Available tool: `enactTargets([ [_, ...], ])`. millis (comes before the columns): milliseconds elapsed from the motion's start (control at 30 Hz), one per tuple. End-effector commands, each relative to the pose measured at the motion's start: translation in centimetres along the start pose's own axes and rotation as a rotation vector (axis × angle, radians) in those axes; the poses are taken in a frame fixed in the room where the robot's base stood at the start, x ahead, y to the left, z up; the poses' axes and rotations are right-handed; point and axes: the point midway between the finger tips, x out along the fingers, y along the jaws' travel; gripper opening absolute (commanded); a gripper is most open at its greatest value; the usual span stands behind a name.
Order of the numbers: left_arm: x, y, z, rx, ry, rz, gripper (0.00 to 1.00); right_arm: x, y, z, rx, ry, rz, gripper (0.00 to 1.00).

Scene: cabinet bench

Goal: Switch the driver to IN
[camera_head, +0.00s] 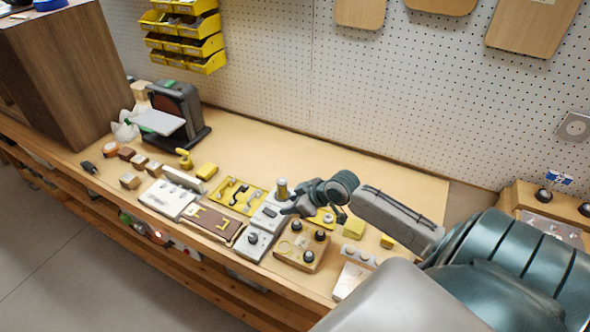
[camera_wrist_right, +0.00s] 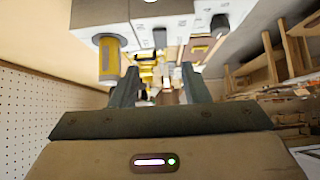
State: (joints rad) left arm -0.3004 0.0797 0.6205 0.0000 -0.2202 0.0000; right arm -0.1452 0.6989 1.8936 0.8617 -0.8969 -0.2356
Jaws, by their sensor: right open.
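A pale grey unit (camera_head: 259,238) with a dark knob (camera_head: 253,238) on its near end stands at the front of the bench; it seems to be the driver. A grey and yellow cylinder (camera_head: 282,188) stands at its far end. Its markings are too small to read in the head view. My right gripper (camera_head: 289,209) is over the unit's far right side, close to the cylinder. In the right wrist view the gripper (camera_wrist_right: 160,75) is open with nothing between its fingers; the cylinder (camera_wrist_right: 109,60) is beside the left finger. My left gripper is not in view.
A wooden block with black knobs (camera_head: 301,247) sits right of the unit. A brown board (camera_head: 212,224) and yellow tray (camera_head: 238,196) lie left of it. A sander (camera_head: 173,114) stands farther back. The bench behind (camera_head: 330,150) is clear up to the pegboard.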

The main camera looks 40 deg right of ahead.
Motion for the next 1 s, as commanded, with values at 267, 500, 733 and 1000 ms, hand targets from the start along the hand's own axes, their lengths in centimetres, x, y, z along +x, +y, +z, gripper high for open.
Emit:
enactTargets([
  [267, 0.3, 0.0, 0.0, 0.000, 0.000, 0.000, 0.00, -1.5, -0.1, 0.0, -0.001, 0.000, -0.001, 0.42],
  [500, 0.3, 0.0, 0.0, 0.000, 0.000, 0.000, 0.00, -1.6, -0.1, -0.1, 0.000, 0.000, -0.002, 0.42],
  [733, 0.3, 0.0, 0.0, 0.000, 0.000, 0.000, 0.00, -1.6, -0.1, -0.1, 0.000, 0.000, -0.002, 0.42],
  [1000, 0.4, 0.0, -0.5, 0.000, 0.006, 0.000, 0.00, -1.6, -0.1, 0.0, 0.000, 0.000, -0.002, 0.42],
])
